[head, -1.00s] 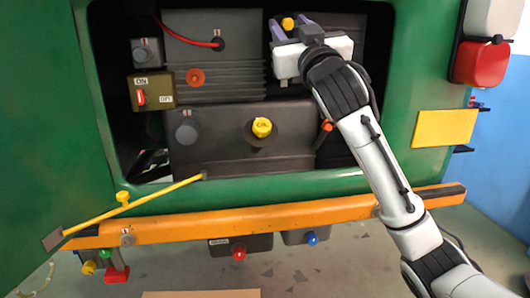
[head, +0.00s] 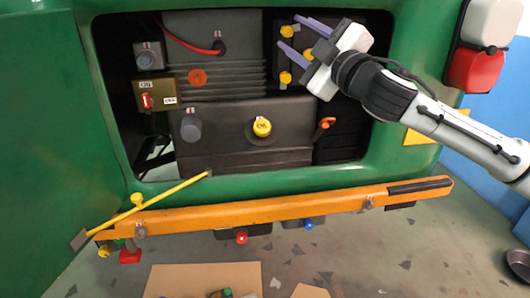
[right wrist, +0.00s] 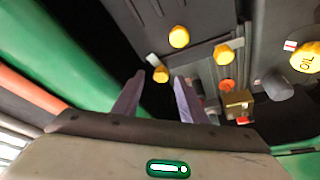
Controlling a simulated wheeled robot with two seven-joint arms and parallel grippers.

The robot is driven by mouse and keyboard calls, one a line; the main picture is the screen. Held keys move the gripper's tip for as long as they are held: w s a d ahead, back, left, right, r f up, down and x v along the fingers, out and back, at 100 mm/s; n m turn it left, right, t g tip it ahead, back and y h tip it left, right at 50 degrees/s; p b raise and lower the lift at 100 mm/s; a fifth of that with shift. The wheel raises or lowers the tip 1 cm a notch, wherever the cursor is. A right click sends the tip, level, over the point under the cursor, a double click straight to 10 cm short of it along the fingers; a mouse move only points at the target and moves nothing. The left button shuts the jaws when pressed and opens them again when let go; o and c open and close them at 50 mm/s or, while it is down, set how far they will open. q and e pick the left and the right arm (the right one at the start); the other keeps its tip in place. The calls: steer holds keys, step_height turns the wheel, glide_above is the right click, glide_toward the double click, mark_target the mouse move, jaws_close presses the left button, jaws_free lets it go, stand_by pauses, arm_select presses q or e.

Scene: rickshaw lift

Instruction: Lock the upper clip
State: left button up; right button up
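A dark panel (head: 291,67) at the upper right of the engine bay carries three yellow knob-like clips: an upper one (head: 287,30), a middle one (head: 308,55) and a lower one (head: 286,78). My right gripper (head: 289,32) is open, its two purple fingers pointing left, with the upper clip between the fingertips in the picture. In the right wrist view, the upper clip (right wrist: 160,74) shows between the open fingertips (right wrist: 160,76), apparently not gripped. Whether it is locked I cannot tell. My left gripper is out of view.
The bay also holds a yellow oil cap (head: 262,127), an orange-red handle (head: 326,123) and a switch box (head: 155,92). The green bay frame (head: 400,60) surrounds it. An orange beam (head: 270,213) and yellow rod (head: 160,200) lie below.

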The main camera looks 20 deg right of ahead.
steer(key=f+b+v, duration=0.1)
steer(key=b+v, duration=0.1)
steer(key=v, duration=0.6)
steer(key=a+f+m+g+y, duration=0.1)
steer(key=a+f, duration=0.4)
steer(key=f, duration=0.7)
steer(key=w+a+f+m+g+y, duration=0.1)
steer(key=a+f+g, duration=0.2)
steer(key=f, duration=1)
steer(key=shift+a+g+y, duration=0.3)
steer(key=shift+a, duration=0.9)
steer(key=shift+w+f, duration=0.1)
steer(key=shift+f, duration=0.1)
